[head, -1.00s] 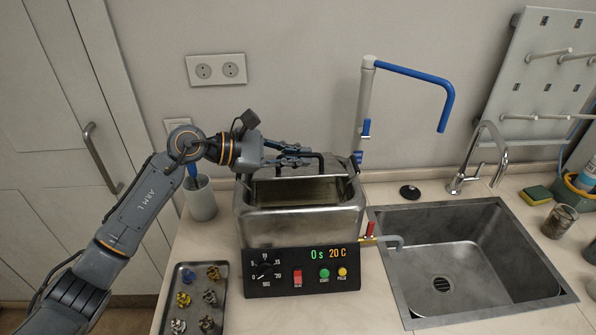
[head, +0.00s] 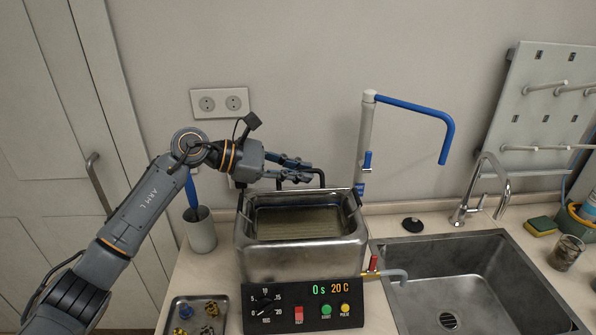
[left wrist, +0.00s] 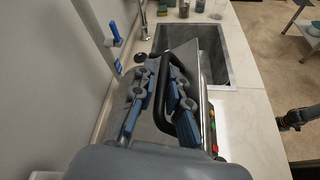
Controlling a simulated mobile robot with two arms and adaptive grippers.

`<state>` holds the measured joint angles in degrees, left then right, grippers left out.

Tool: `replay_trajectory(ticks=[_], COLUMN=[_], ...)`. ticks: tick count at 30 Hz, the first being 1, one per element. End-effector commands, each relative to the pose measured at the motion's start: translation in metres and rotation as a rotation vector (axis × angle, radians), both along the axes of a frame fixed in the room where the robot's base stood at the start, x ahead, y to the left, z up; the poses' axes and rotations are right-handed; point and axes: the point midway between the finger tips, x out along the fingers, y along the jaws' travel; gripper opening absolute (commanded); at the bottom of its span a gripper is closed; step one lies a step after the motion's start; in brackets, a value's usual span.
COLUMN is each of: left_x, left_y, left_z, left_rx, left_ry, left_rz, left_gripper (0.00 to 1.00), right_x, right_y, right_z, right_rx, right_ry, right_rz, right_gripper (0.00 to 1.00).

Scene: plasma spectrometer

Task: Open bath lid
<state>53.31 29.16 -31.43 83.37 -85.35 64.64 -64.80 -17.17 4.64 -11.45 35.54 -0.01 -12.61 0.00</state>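The metal bath (head: 300,250) stands on the counter with its opening and the liquid inside in view. Its lid is raised at the back, seen nearly edge-on in the head view; the lid plate (left wrist: 185,58) also shows in the left wrist view. The black lid handle (head: 320,178) is at my left gripper (head: 298,170). In the left wrist view, the blue-padded fingers are apart, on either side of one bar of the handle (left wrist: 186,80). Firm contact cannot be told. A dark part at the right of the wrist view looks like my right gripper (left wrist: 297,118); its fingers are unclear.
A control panel (head: 283,306) fronts the bath, with a red-handled tap (head: 373,264) at its right. A sink (head: 478,290) lies right. A white cup (head: 200,232) and a parts tray (head: 178,322) are left. A blue-armed pipe (head: 415,106) rises behind.

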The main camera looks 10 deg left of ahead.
Motion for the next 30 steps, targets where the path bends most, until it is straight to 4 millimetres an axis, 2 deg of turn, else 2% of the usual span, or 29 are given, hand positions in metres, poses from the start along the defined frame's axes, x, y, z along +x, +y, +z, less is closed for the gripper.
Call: replay_trajectory(ticks=[9,13,24,30], left_x=[0.0,-0.003,-0.026,-0.035], left_y=[0.001,0.01,0.076,0.1], left_z=[0.0,0.004,0.03,0.04], left_rx=[0.0,0.002,0.002,0.001], left_ry=[-0.001,-0.003,-0.002,0.0], left_rz=[0.001,0.003,0.003,0.001], left_gripper=[0.2,0.2,0.2,0.2], right_x=[-0.001,-0.001,0.0,0.0], right_y=[-0.002,-0.001,0.001,0.001], right_z=[0.0,0.0,0.0,0.0], right_rx=[-0.002,-0.001,0.001,0.001], right_ry=[0.002,0.001,0.0,0.0], right_rz=[0.0,0.0,0.0,0.0], right_gripper=[0.0,0.0,0.0,0.0])
